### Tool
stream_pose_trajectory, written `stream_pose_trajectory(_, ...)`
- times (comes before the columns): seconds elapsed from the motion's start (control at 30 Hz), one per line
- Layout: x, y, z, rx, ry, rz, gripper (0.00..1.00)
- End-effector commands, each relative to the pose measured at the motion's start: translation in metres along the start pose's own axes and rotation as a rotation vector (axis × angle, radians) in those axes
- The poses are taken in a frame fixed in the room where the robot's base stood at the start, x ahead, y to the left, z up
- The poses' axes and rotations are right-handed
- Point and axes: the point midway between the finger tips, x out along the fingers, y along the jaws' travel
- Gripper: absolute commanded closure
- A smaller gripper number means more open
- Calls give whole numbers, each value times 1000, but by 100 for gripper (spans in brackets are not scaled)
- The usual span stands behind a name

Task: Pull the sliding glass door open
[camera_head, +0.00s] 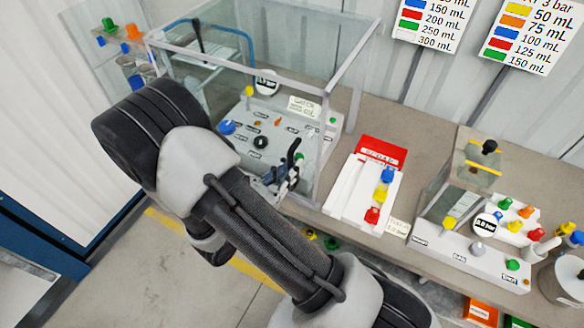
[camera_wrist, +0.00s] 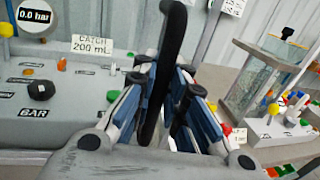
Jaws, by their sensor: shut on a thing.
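A glass case (camera_head: 338,68) with a pale grey frame stands on the bench at the upper middle of the head view. Its glass is clear, so I cannot tell exactly where the sliding door's edges lie. A black upright handle (camera_head: 293,151) shows near the front right of the case. My gripper (camera_head: 283,174) is at this handle. In the wrist view the black curved handle (camera_wrist: 172,42) stands between the blue-padded fingers of my gripper (camera_wrist: 165,105), which are shut on it. My arm hides the lower left part of the case.
Inside the case is a grey panel (camera_wrist: 60,103) with knobs, a gauge and a "CATCH 200 mL" label. To the right on the bench are a white tray with a red sign (camera_head: 382,151) and a second pump unit (camera_head: 460,245). Floor shows at lower left.

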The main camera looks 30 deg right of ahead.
Motion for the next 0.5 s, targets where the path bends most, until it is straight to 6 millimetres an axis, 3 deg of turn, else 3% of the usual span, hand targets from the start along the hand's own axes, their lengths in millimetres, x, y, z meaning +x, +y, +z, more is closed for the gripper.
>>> stream_pose_trajectory(0.07,0,0,-1,-1,2,2,100)
stream_pose_trajectory(0.1,0,1,-1,-1,2,3,88)
stream_pose_trajectory(0.4,0,1,0,0,1,2,68)
stream_pose_trajectory(0.5,0,1,0,0,0,2,67)
